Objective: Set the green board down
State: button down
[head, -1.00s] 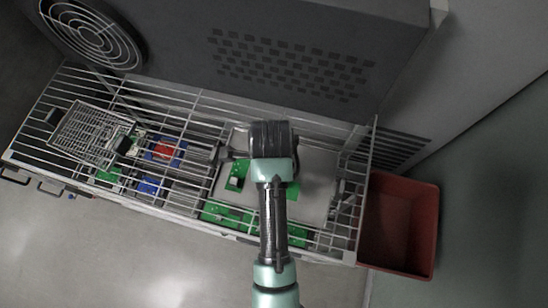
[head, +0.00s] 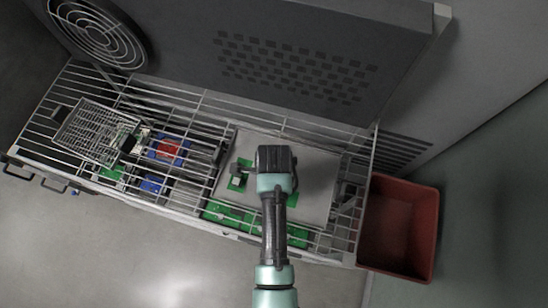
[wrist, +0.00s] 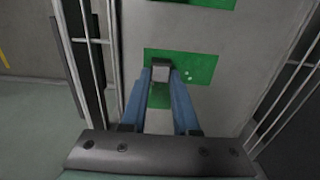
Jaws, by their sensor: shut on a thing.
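The green board (wrist: 195,66) is in the middle of the wrist view, over a flat grey surface (wrist: 215,110). My gripper (wrist: 161,78) is shut on the grey block at its near left side. In the head view the green board (head: 246,182) shows just left of my dark wrist, over the grey panel (head: 315,180) inside the wire rack. My fingers are mostly hidden there. I cannot tell whether the board touches the surface.
Other green boards (head: 228,214) lie along the rack's near edge. A wire basket (head: 92,130) and red and blue parts (head: 168,150) are to the left. Rack wires (wrist: 112,50) flank my gripper. A red bin (head: 398,230) stands right; a grey housing (head: 250,55) rises behind.

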jog(key=c, duration=0.7)
grip_release()
jog(key=shift+o, duration=0.2)
notch_tip(320, 180, up, 12)
jog(key=w+r+n+t, duration=0.6)
jog(key=w+r+t, duration=0.2)
jog(key=w+r, duration=0.6)
jog(key=w+r+n+t, duration=0.2)
jog(key=r+t, duration=0.1)
jog(key=r, duration=0.5)
jog(key=w+r+n+t, duration=0.3)
jog(key=r, duration=0.5)
notch_tip(320, 180, up, 17)
jog(key=s+n+t, duration=0.2)
jog(key=n+t, duration=0.3)
jog(key=t, duration=0.1)
jog(key=s+r+n+t, duration=0.2)
jog(key=s+r+t, duration=0.1)
jog(key=s+r, duration=0.3)
jog(key=s+r+n+t, duration=0.3)
jog(key=s+r, duration=0.3)
jog(key=r, duration=0.5)
jog(key=shift+a+r+n+t+b, duration=0.2)
jog(key=shift+n+t+b, duration=0.1)
jog(key=shift+t, duration=0.4)
